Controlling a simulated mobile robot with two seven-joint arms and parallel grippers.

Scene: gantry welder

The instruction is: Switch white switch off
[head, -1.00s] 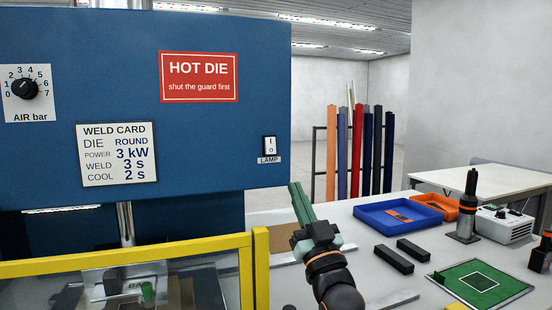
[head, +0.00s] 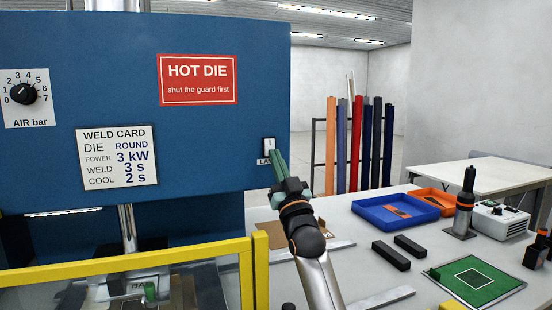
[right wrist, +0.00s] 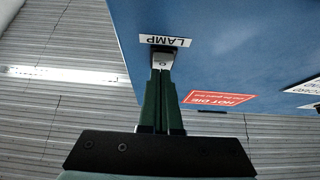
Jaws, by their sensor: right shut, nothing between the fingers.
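The white LAMP switch (head: 269,144) is on the right end of the blue machine panel, with a LAMP label below it. My right gripper (head: 275,156) has its green fingers shut and empty, with the tips at the lower part of the switch, covering it and part of the label. In the right wrist view the closed fingertips (right wrist: 161,72) meet the bottom part of the switch (right wrist: 162,60) next to the LAMP label (right wrist: 165,40). I cannot tell whether they press on it. My left gripper is not in view.
The panel carries a red HOT DIE sign (head: 198,80), a weld card (head: 117,157) and an AIR bar knob (head: 23,94). A yellow-framed guard (head: 180,259) stands below. On the bench at right are a blue tray (head: 365,214), black bars (head: 390,256) and a green mat (head: 450,286).

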